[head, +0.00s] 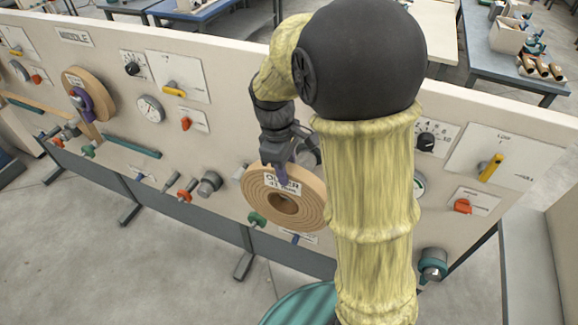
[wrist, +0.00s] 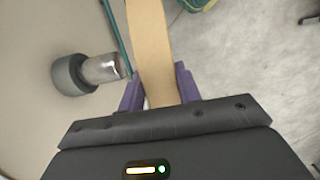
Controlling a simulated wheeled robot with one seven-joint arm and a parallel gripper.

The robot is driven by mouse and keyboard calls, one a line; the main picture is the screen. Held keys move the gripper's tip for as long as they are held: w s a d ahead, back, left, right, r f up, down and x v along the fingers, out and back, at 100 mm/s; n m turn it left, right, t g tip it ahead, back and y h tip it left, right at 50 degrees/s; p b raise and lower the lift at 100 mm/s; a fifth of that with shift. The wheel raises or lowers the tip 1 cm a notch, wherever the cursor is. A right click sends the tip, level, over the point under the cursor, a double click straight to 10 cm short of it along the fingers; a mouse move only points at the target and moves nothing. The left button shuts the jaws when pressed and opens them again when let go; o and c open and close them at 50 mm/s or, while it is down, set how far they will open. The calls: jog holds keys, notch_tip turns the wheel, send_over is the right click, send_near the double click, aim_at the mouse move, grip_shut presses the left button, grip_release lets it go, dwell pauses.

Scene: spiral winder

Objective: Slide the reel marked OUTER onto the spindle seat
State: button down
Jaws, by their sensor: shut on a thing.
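The OUTER reel (head: 312,208), a tan wound disc with a white label and a centre hole, hangs in front of the panel in the head view. My gripper (head: 283,178) is shut on its upper rim. In the wrist view the reel shows edge-on as a tan strip (wrist: 152,40) between my two purple fingers (wrist: 158,88). A grey metal stub with a dark collar (wrist: 72,75) stands out from the panel left of the reel; the reel is not around it. I cannot tell for sure which stub in the head view this is.
The slanted panel (head: 230,135) carries knobs, dials and levers. A grey stub (head: 208,184) and a green knob (head: 257,219) are close to the reel. Another reel (head: 88,85) is mounted at the MIDDLE station. A teal round thing (head: 300,303) is below. Open floor lies in front.

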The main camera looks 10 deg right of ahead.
aim_at(278, 184)
jog(key=s+a, duration=0.1)
jog(key=s+b, duration=0.1)
jog(key=s+a+b, duration=0.1)
jog(key=shift+s+a+f, duration=0.25)
jog(key=shift+s+a, duration=0.1)
jog(key=shift+s+a+r+b, duration=0.2)
jog(key=shift+s+b, duration=0.1)
jog(key=shift+s, duration=0.1)
